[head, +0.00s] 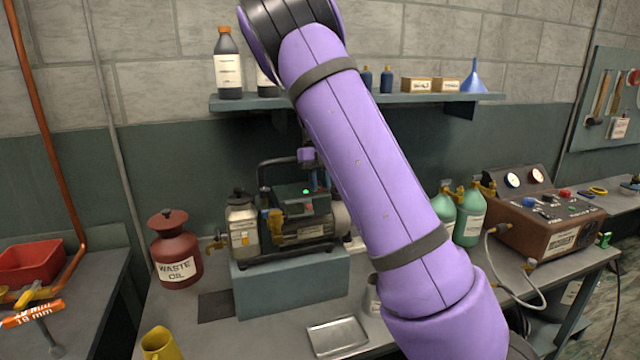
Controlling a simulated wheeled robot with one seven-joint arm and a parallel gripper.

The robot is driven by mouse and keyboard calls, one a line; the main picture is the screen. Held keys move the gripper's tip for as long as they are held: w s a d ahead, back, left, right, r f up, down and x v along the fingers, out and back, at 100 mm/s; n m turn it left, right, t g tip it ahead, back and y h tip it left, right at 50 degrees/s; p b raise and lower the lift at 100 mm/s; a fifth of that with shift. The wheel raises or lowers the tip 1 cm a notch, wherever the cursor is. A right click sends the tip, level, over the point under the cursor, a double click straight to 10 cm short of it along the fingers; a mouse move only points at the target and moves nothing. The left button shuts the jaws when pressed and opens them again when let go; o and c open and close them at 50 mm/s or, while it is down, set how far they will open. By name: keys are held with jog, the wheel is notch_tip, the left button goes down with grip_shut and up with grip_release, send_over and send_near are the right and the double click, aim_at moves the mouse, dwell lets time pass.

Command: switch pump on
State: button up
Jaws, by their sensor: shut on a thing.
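The pump (300,232) is a dark machine with a black handle, brass fittings and a box on top. It stands on a blue-grey block. A small green light (306,191) glows on the box, and a small red spot shows below it. My gripper (316,182) points down at the top of the pump, at the right side of the box, mostly behind my purple arm. It is shut at the pump's switch; the switch itself is too small and hidden to make out.
A red waste oil can (173,250) and a grey canister (242,226) stand left of the pump. A metal tray (338,337) and a yellow cup (160,344) are in front. Green bottles (468,217) and the recovery machine (545,222) stand right. A shelf (350,101) hangs above.

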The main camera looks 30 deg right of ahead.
jog(key=o, duration=0.9)
jog(key=v, duration=1)
jog(key=shift+w+r, duration=0.1)
jog(key=shift+r, duration=0.25)
